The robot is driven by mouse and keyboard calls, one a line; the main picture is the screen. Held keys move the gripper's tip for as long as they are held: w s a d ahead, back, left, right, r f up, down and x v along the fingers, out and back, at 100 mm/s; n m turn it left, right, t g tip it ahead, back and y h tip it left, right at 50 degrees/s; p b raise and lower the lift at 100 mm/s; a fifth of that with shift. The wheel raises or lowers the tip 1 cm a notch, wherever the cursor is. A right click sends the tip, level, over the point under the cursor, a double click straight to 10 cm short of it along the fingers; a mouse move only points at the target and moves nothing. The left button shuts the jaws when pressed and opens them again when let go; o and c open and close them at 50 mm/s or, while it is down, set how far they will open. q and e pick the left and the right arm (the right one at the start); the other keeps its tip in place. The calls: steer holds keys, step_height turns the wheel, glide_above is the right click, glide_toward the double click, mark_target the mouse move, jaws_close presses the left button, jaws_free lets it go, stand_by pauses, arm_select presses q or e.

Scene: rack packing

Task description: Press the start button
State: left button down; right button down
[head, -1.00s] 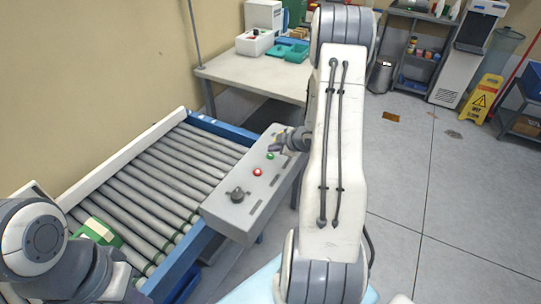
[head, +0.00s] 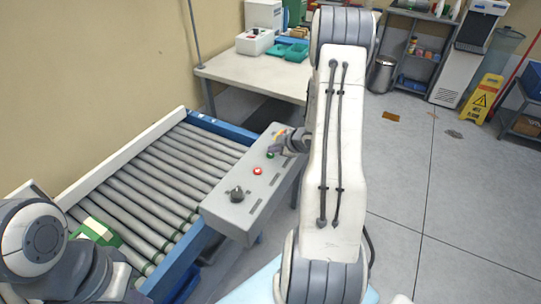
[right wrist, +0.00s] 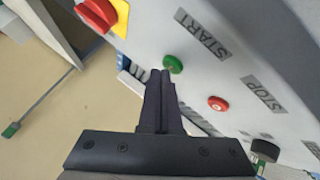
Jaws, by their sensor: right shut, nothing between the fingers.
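The start button is the green one (right wrist: 173,64) beside the START label (right wrist: 203,34) on the grey control box (head: 222,213). It also shows in the head view (head: 270,155). My right gripper (right wrist: 161,72) is shut and empty. Its fingertips are right beside the green button in the right wrist view; I cannot tell whether they touch it. In the head view the right gripper (head: 276,148) is over the far part of the box, partly hidden by my arm. My left arm is at the lower left, its gripper not visible.
A red button (right wrist: 218,103) by the STOP label, a black knob (right wrist: 265,149) and a red emergency button (right wrist: 97,14) on yellow share the box. The roller conveyor (head: 165,170) lies left, with a green-and-white item (head: 98,231). A white table (head: 255,76) stands behind.

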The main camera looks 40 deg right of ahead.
mark_target(273, 156)
steer(key=shift+f+b, duration=0.3)
steer(key=shift+f, duration=0.05)
stand_by(0.6)
stand_by(0.3)
steer(key=shift+r+p, duration=0.8)
step_height(273, 156, up, 5)
steer(key=p, duration=0.4)
steer(key=shift+r+p, duration=0.1)
steer(key=shift+p, duration=0.25)
